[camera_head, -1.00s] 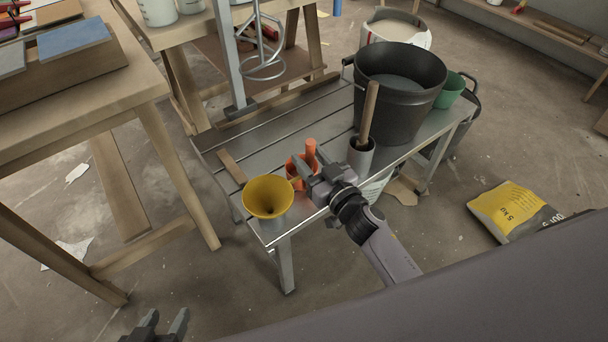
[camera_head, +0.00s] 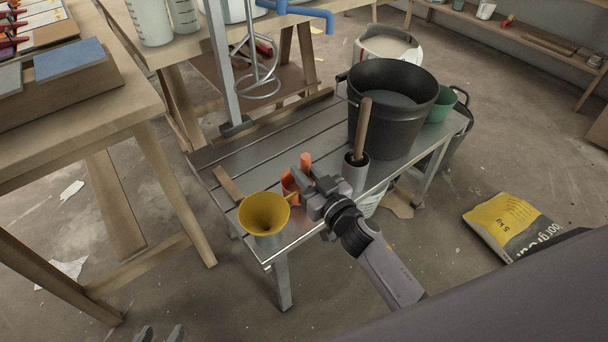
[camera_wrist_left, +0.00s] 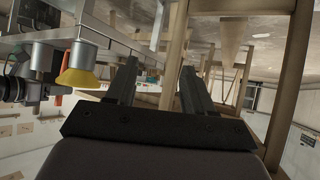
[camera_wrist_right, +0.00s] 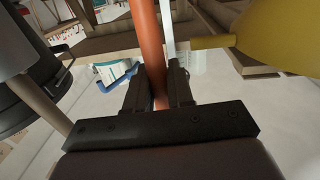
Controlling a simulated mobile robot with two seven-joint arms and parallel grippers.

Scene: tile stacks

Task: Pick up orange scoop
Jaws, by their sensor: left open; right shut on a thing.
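The orange scoop (camera_head: 305,161) is at the front edge of the metal bench, just right of the yellow funnel (camera_head: 264,213). My right gripper (camera_head: 305,182) is at the scoop and partly hides it. In the right wrist view, the orange handle (camera_wrist_right: 148,45) runs between the two fingers of my right gripper (camera_wrist_right: 158,88), which is shut on it. I cannot tell whether the scoop is clear of the bench. My left gripper (camera_head: 160,334) barely shows at the bottom edge. In the left wrist view, my left gripper (camera_wrist_left: 158,85) is open and empty.
A grey cup (camera_head: 355,171) with a wooden-handled tool stands close right of my right gripper. A black bucket (camera_head: 390,115) stands behind it on the metal bench (camera_head: 265,145). A wooden table (camera_head: 120,108) is at the left. A bag (camera_head: 510,222) lies on the floor.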

